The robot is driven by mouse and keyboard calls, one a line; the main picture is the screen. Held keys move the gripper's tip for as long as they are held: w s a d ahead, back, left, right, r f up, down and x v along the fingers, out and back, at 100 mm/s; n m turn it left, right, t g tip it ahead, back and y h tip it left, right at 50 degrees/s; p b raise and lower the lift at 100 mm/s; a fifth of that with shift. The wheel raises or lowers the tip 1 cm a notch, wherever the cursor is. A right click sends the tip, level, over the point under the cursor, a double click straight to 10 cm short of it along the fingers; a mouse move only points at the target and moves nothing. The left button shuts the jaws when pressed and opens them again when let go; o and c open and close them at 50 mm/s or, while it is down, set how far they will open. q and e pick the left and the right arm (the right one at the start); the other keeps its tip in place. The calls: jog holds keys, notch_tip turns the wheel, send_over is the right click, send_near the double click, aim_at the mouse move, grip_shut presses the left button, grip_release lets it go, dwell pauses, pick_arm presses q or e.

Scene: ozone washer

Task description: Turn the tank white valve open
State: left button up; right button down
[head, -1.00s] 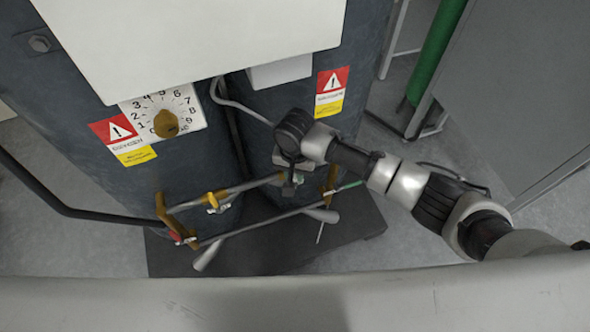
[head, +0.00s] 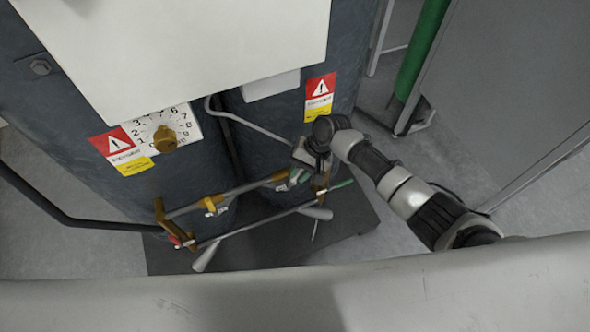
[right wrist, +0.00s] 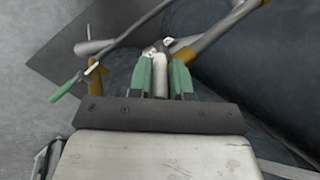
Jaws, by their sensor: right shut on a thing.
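The tank's white valve handle (right wrist: 160,76) stands between the green fingers of my right gripper (right wrist: 161,70) in the right wrist view. The fingers are shut on it, one on each side. In the head view my right gripper (head: 300,174) is at the right end of the upper pipe, and it hides most of this valve. The brass fitting (right wrist: 184,55) of the pipe shows just beyond the fingers in the right wrist view. My left gripper is not in view.
A thin lower pipe (head: 262,221) with grey levers runs in front. The dark tanks (head: 75,98) stand close behind. A grey cabinet (head: 505,85) is at right, with open floor before it.

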jog(key=shift+w+d+f+y, duration=0.1)
jog(key=shift+d+f+y, duration=0.15)
jog(key=shift+y, duration=0.25)
jog(key=c, duration=1)
grip_release()
jog(key=shift+c, duration=0.2)
jog(key=v, duration=1.1)
jog(key=shift+w, duration=0.2)
jog(key=shift+f, duration=0.1)
jog(key=shift+c, duration=0.4)
